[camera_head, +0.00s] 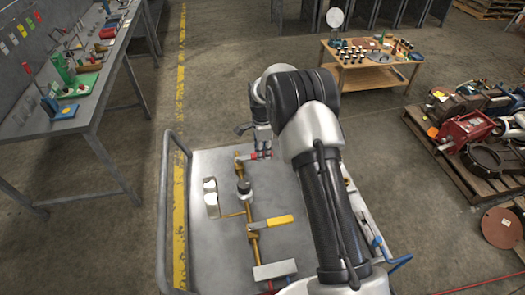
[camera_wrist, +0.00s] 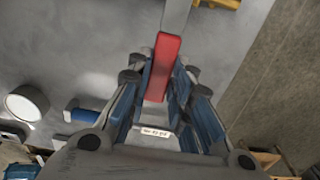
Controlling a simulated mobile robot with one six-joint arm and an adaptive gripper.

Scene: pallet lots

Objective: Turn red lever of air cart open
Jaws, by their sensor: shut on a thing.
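The air cart's grey deck (camera_head: 205,240) lies below my arm in the head view. A brass pipe (camera_head: 253,245) with fittings runs along it. The red lever (camera_head: 262,155) sits at the pipe's far end, pointing right, partly hidden by my gripper (camera_head: 263,143). In the wrist view the red lever (camera_wrist: 164,60) runs between the blue-padded fingers of my gripper (camera_wrist: 158,95), which is shut on it. The lever's far part shows beyond the fingers. A yellow lever (camera_head: 272,223) sits nearer on the same pipe, pointing right.
The cart's rail (camera_head: 167,215) stands along its left edge. A workbench (camera_head: 85,75) is at left, a wooden table (camera_head: 370,72) behind, and a loaded pallet (camera_head: 455,165) at right.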

